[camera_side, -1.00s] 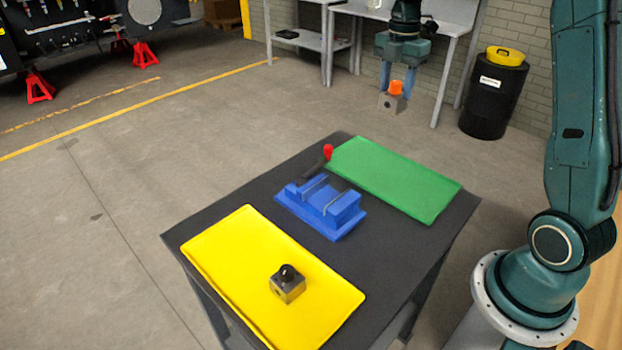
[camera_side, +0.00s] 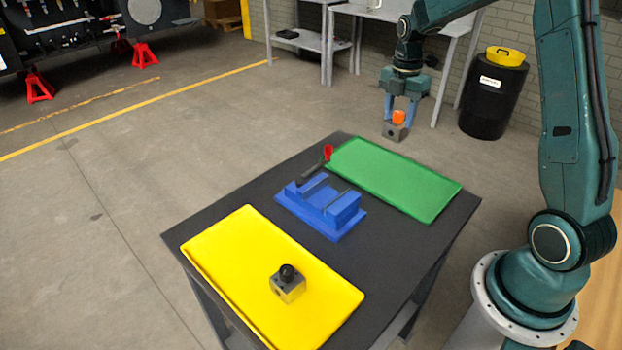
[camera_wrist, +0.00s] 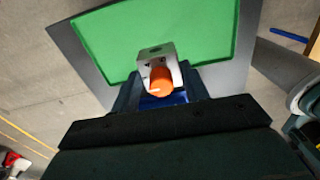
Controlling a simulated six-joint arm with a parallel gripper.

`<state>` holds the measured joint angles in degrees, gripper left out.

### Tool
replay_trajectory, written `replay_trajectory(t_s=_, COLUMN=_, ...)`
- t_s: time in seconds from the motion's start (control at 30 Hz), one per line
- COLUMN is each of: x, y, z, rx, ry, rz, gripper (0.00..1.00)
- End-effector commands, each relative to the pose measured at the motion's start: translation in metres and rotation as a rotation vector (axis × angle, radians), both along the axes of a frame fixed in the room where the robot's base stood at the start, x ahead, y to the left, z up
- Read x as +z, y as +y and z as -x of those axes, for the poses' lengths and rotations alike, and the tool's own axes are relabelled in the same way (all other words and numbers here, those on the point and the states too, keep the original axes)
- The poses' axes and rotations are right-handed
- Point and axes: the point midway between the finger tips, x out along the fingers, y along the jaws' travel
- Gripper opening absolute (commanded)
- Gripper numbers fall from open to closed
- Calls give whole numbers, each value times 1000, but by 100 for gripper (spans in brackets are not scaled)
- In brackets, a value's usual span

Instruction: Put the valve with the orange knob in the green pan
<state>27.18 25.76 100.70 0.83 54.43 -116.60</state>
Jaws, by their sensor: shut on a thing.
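The valve with the orange knob (camera_side: 399,117) is a grey block with an orange knob on top. My gripper (camera_side: 399,112) is shut on it and holds it in the air, upright. In the side view it appears above and behind the far part of the green pan (camera_side: 420,186), apart from it. In the wrist view the valve (camera_wrist: 161,79) is between the jaws, with the green pan (camera_wrist: 112,45) below and beyond it. The pan is flat, rectangular and empty.
A blue fixture (camera_side: 321,208) with a red-tipped lever (camera_side: 328,151) stands mid-table beside the green pan. A yellow pan (camera_side: 230,250) in front holds a valve with a black knob (camera_side: 288,283). A black drum (camera_side: 492,95) stands on the floor behind.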

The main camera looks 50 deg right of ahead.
Motion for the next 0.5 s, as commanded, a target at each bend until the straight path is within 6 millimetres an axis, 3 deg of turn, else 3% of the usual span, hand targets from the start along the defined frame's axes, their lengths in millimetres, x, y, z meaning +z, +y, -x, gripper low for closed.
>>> replay_trajectory(t_s=0.3, x=-59, y=0, z=0, rx=0, ry=2, rz=-2, gripper=8)
replay_trajectory(t_s=0.5, x=-77, y=0, z=0, rx=0, ry=-1, rz=0, gripper=8)
